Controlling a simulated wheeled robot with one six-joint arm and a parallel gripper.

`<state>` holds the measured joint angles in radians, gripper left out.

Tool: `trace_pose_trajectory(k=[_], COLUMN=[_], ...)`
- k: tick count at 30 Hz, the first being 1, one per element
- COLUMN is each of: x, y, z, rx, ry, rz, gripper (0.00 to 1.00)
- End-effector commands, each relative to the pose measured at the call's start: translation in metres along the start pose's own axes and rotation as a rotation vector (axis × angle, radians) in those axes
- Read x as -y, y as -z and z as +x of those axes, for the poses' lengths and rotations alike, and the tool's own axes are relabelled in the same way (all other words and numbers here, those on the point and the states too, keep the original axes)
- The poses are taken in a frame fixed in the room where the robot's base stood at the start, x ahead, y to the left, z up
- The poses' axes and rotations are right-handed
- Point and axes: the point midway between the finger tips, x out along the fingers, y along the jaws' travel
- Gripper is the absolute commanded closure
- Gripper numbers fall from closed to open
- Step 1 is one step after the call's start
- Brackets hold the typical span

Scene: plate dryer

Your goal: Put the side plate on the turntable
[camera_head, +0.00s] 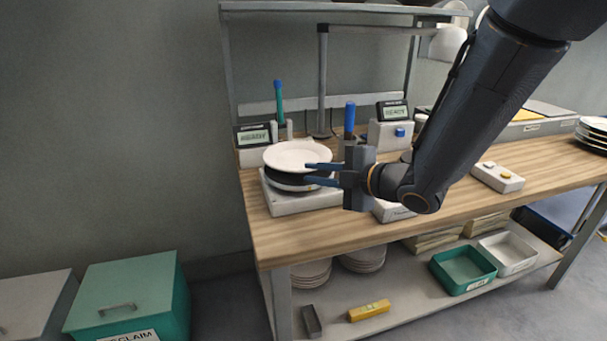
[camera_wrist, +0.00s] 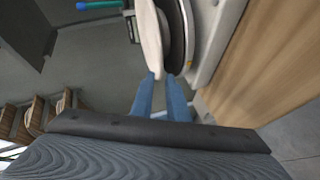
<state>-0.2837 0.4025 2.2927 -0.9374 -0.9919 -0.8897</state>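The white side plate (camera_head: 297,154) is near level over the turntable in the head view. It shows edge-on in the wrist view (camera_wrist: 150,40). The turntable is a dark disc (camera_head: 283,178) with a pale rim on a white base (camera_head: 300,202); its disc also shows in the wrist view (camera_wrist: 178,35). A dark gap shows between plate and disc. My gripper (camera_head: 320,174) reaches in from the right. Its blue fingers (camera_wrist: 161,80) are shut on the plate's near rim, one above and one below. The plate's underside is mostly hidden.
Readout boxes (camera_head: 255,140) (camera_head: 391,112) and blue-topped posts (camera_head: 279,100) (camera_head: 349,118) stand behind. A small button box (camera_head: 497,177) and stacked plates (camera_head: 594,132) are to the right. A shelf below holds plate stacks and trays (camera_head: 463,270). A green bin (camera_head: 130,295) stands at lower left.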

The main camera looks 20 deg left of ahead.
Motion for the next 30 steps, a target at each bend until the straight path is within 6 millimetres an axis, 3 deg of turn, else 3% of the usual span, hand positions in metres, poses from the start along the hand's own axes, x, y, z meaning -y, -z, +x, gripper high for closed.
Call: trace_pose_trajectory(k=[3,9,21,23,26,30], x=[-0.001,-0.001,0.001,0.002,0.011,0.041], y=[-0.002,-0.001,-0.005,-0.016,-0.053,-0.113], z=[-0.026,-0.054,-0.067,-0.070,-0.086,-0.134], rx=[0.003,0.001,0.020,0.068,0.228,0.548], ry=[-0.003,-0.002,0.004,0.014,0.043,0.084], rz=[0.000,-0.001,0.014,0.049,0.174,0.472], gripper=[0.86,0.86,0.86,0.86,0.86,0.86])
